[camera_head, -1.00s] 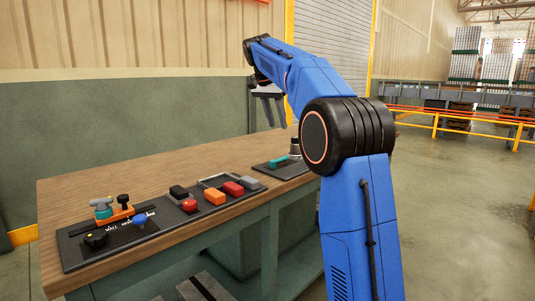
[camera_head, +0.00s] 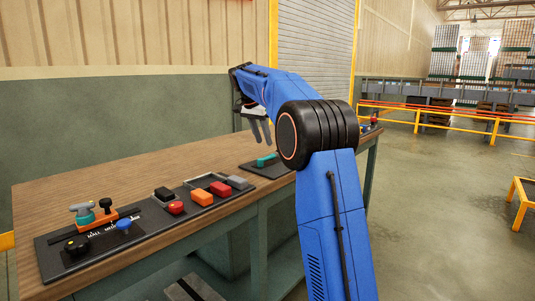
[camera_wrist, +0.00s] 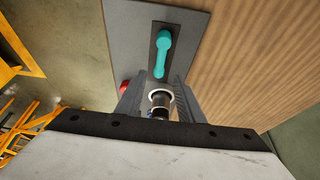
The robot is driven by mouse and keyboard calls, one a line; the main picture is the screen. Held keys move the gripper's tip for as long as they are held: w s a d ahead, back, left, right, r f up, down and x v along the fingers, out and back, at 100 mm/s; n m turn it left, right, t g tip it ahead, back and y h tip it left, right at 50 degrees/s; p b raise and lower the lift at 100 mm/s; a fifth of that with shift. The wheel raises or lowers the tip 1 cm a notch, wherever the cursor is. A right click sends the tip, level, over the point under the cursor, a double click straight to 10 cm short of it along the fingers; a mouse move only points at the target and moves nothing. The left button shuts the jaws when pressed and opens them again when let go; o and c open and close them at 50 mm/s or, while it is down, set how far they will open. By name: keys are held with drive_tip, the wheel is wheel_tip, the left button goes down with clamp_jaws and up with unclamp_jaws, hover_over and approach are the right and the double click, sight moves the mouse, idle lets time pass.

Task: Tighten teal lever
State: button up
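The teal lever (camera_head: 266,160) sits on a small dark plate (camera_head: 250,169) toward the right part of the workbench. In the wrist view the teal lever (camera_wrist: 162,52) lies lengthwise on a dark slot, ahead of my fingers. My gripper (camera_head: 261,132) is above the plate, pointing down, and is apart from the lever. In the wrist view my gripper (camera_wrist: 157,92) has its two fingers spread, with nothing held. A round pale-rimmed knob (camera_wrist: 160,98) shows between and below the fingers. My arm hides that knob in the head view.
A control panel (camera_head: 57,257) with several knobs and coloured buttons lies on the left of the workbench (camera_head: 120,176). The wood behind the plate is clear. Yellow rails (camera_head: 455,118) stand far right.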

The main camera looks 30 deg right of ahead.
sight(269, 156)
drive_tip(key=x, duration=0.7)
drive_tip(key=shift+d+f, duration=0.1)
drive_tip(key=shift+f, duration=0.15)
clamp_jaws()
